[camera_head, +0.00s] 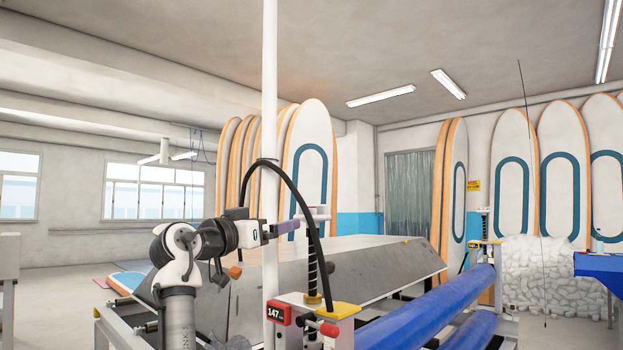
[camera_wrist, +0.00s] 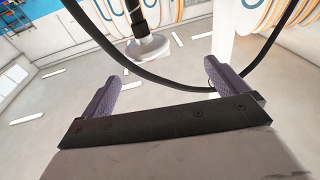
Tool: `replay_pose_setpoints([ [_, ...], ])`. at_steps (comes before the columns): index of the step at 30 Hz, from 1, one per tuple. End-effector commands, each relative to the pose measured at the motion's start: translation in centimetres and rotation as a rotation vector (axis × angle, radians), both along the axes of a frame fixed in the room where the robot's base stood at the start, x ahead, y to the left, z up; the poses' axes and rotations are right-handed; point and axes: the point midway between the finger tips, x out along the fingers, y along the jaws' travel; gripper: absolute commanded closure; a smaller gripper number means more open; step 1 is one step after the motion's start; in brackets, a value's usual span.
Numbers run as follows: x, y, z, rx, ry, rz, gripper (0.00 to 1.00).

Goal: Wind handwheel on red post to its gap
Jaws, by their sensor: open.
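The near post has a red box (camera_head: 278,313) reading 147, a yellow cap (camera_head: 340,310) and a dark upright screw (camera_head: 313,265). A pale grey handwheel (camera_head: 316,214) sits at the screw's top. In the wrist view a round grey handwheel (camera_wrist: 150,47) on a threaded shaft shows beyond the fingertips, toward the left finger and apart from both. My gripper (camera_head: 300,224) is beside the screw's upper end in the head view. Its purple fingers are spread and empty in the wrist view (camera_wrist: 168,80). The wheel's gap cannot be made out.
A black hose (camera_head: 310,205) arches over the post and crosses beyond my fingers. A white pole (camera_head: 270,100) stands close to my gripper. A grey sloping table (camera_head: 385,265) and blue rollers (camera_head: 430,305) lie behind and right. A second screw post (camera_head: 485,250) stands farther right.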

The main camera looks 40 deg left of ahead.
Motion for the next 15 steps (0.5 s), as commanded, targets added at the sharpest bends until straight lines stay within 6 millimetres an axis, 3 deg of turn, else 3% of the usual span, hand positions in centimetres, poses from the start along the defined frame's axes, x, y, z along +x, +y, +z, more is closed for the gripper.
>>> replay_pose_setpoints([
  [1, -0.4, -0.1, 2.1, 0.003, 0.044, -0.031, 0.02],
  [8, -1.0, -0.9, 3.4, 0.006, 0.141, -0.116, 0.02],
  [15, 2.2, -1.2, 3.5, 0.006, 0.145, -0.123, 0.02],
])
